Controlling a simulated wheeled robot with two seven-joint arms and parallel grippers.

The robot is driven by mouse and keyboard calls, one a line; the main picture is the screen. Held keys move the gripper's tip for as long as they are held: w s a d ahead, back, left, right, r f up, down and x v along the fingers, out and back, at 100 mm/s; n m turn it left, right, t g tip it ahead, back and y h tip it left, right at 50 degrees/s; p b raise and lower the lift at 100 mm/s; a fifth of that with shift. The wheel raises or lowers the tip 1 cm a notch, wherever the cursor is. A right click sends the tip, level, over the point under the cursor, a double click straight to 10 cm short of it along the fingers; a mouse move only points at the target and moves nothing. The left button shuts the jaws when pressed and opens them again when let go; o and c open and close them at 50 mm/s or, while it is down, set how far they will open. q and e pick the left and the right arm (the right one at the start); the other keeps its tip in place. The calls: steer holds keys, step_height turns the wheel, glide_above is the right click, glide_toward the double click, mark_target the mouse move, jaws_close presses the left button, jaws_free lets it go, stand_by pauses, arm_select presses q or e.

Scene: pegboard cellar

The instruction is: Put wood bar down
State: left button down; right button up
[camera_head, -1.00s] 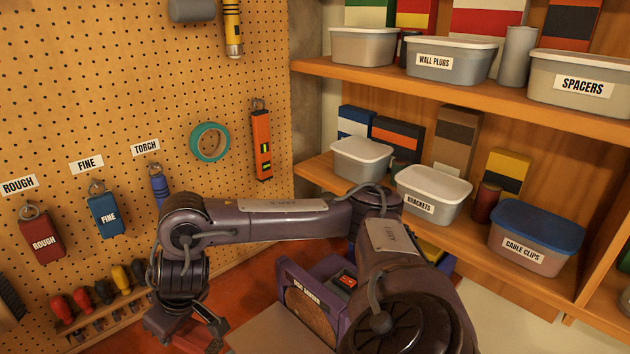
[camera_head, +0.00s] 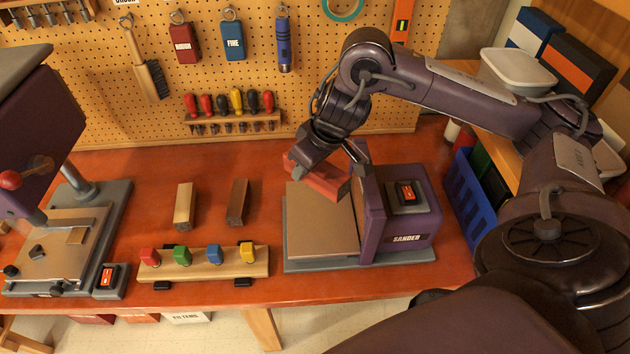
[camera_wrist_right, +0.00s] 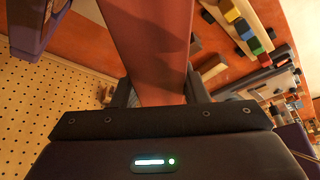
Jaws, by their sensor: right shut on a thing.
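The wood bar (camera_head: 318,181) is reddish and held in my right gripper (camera_head: 324,164). It is over the sander's flat table, close to the sanding disc; I cannot tell whether it touches the table. In the right wrist view the bar (camera_wrist_right: 155,45) runs out from between the jaws, which are shut on it. Two other bars, one pale (camera_head: 184,206) and one dark brown (camera_head: 237,202), lie on the red workbench to the left. My left gripper is not in view.
The purple sander (camera_head: 400,222) stands right of the bars. A rack with coloured blocks (camera_head: 205,262) lies at the bench front, and a drill press (camera_head: 70,215) stands left. A blue bin (camera_head: 466,195) is at the right. Bare bench (camera_head: 140,170) lies behind the bars.

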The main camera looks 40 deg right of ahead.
steer(key=b, duration=0.3)
glide_above(307, 219)
steer(key=s, duration=0.1)
step_height(307, 219, down, 5)
steer(key=f+b, duration=0.1)
steer(key=f, duration=0.2)
steer(key=f+b, duration=0.2)
steer(key=f, duration=0.2)
steer(key=shift+s+d+f, duration=0.15)
steer(key=shift+d, duration=0.05)
steer(key=shift+f, duration=0.8)
step_height(307, 219, down, 3)
steer(key=shift+b, duration=0.45)
steer(key=shift+f, duration=0.15)
steer(key=o, duration=1.1)
